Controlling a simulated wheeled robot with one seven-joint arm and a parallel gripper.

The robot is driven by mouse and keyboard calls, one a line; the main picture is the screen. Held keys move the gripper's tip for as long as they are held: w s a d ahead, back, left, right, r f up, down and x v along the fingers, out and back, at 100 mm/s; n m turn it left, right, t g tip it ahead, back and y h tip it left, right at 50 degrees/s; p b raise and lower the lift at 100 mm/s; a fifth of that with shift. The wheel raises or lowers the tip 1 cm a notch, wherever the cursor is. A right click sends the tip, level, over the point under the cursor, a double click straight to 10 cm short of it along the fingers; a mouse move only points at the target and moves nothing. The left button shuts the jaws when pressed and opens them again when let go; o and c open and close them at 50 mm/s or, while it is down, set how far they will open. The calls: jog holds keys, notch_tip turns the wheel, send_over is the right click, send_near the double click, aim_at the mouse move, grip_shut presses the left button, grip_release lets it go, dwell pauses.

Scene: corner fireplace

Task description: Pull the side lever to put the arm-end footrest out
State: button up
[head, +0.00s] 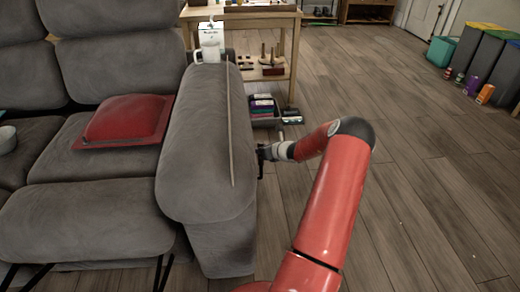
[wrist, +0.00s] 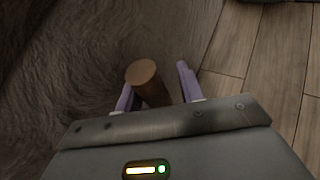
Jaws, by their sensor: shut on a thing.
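The grey sofa arm (head: 205,150) runs through the middle of the head view. A grey padded footrest (head: 85,222) stands out in front of the seat, with black metal struts under it. My gripper (head: 261,158) is low at the outer right side of the sofa arm. In the wrist view the side lever (wrist: 146,78), a round wooden handle, stands between the two purple fingers of my gripper (wrist: 155,82), which is shut on it. The lever's lower end is hidden by the gripper body. In the head view I cannot make out the lever.
A red cushion (head: 124,120) lies on the seat. A wooden table (head: 286,55) and a dark crate (head: 264,120) stand behind.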

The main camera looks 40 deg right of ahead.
jog(key=v, duration=0.7)
jog(key=shift+s+d, duration=0.15)
jog(key=shift+d, duration=0.2)
jog(key=shift+r, duration=0.15)
jog(key=s+a+f+p+v, duration=0.1)
jog(key=v, duration=0.8)
jog(key=shift+d+f+h+p, duration=0.3)
jog(key=shift+f, duration=0.05)
dwell(0.6)
